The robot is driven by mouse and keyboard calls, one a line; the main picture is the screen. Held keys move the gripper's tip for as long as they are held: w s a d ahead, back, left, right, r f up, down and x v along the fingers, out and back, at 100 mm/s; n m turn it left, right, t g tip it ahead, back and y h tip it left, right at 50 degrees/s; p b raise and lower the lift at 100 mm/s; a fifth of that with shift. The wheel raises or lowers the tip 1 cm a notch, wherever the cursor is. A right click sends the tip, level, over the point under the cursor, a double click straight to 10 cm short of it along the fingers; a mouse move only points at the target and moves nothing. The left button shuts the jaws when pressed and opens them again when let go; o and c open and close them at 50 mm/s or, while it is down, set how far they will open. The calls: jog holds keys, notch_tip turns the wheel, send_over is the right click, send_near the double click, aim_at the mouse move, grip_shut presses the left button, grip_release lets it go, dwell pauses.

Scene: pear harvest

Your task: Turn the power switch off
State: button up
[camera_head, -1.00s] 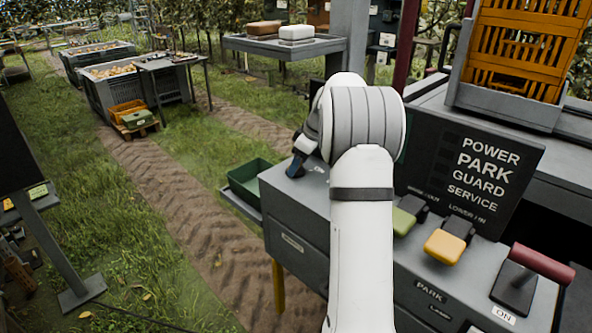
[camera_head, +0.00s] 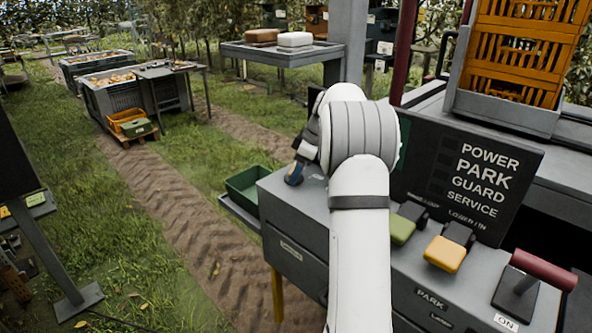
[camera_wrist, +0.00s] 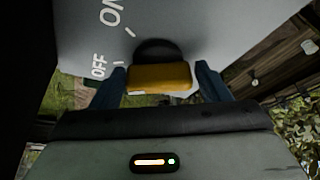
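The power switch (camera_wrist: 160,78) shows in the wrist view as a yellow bar handle on a dark round base. ON and OFF are printed on the pale panel beside it, with small tick marks. Which mark the handle points to is not clear. My gripper (camera_wrist: 160,84) is open, with one blue finger on each side of the yellow handle and little room between. Whether the fingers touch it cannot be told. In the head view my gripper (camera_head: 294,174) is low over the left end of the grey console (camera_head: 292,215), and the arm and fingers mostly hide the switch there.
On the console to the right are a green lever (camera_head: 402,229), a yellow lever (camera_head: 444,254) by a PARK label, and a red-handled lever (camera_head: 543,270) by an ON label. A dark sign board (camera_head: 425,180) stands behind. A green crate (camera_head: 248,184) sits left of the console.

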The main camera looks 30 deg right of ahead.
jog(key=o, duration=0.4)
jog(key=shift+a, duration=0.15)
jog(key=v, duration=0.8)
jog(key=shift+f, duration=0.1)
jog(key=s+a+r+m+h, duration=0.15)
jog(key=s+a+m, duration=0.35)
jog(key=s+a, duration=0.9)
jog(key=s+a+f+m+h, duration=0.1)
jog(key=s+a+f, duration=0.3)
jog(key=s, duration=0.5)
jog(key=s+a+f+m+h, duration=0.1)
jog(key=s+a+f+m, duration=0.3)
jog(key=s, duration=0.5)
jog(key=shift+s+a+f, duration=0.25)
jog(key=shift+a+f, duration=0.15)
jog(key=shift+a, duration=0.2)
